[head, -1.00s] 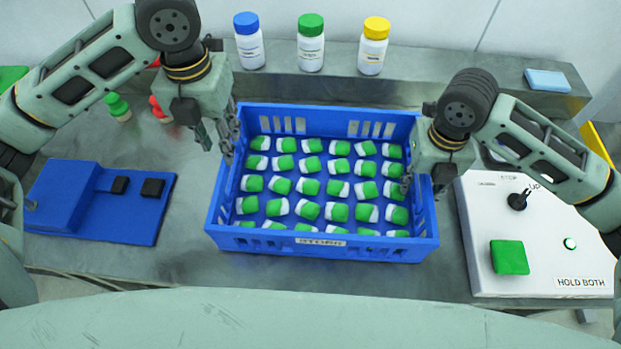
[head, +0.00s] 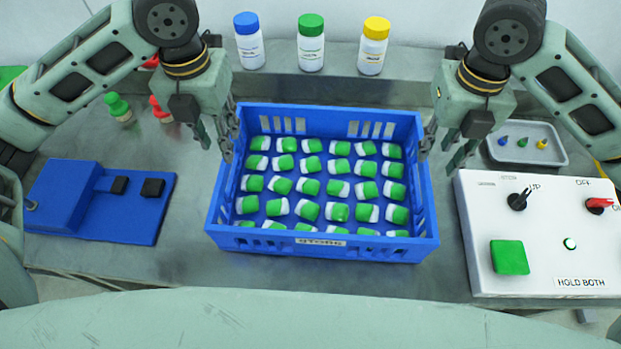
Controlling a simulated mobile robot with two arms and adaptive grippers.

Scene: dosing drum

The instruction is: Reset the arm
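My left gripper (head: 213,143) hangs open and empty by the left rear corner of the blue crate, fingers pointing down. My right gripper (head: 438,154) hangs open and empty by the crate's right rear corner, fingers also pointing down. The blue crate (head: 322,254) stands in the middle of the metal table and holds rows of green-and-white capsules (head: 308,210). Neither gripper holds anything.
A white control box (head: 540,235) with a green pad, black knob and red switch stands at right. A small tray (head: 555,152) with coloured pieces lies behind it. A blue fixture (head: 105,200) is at left. Three bottles (head: 311,45) stand on the rear ledge.

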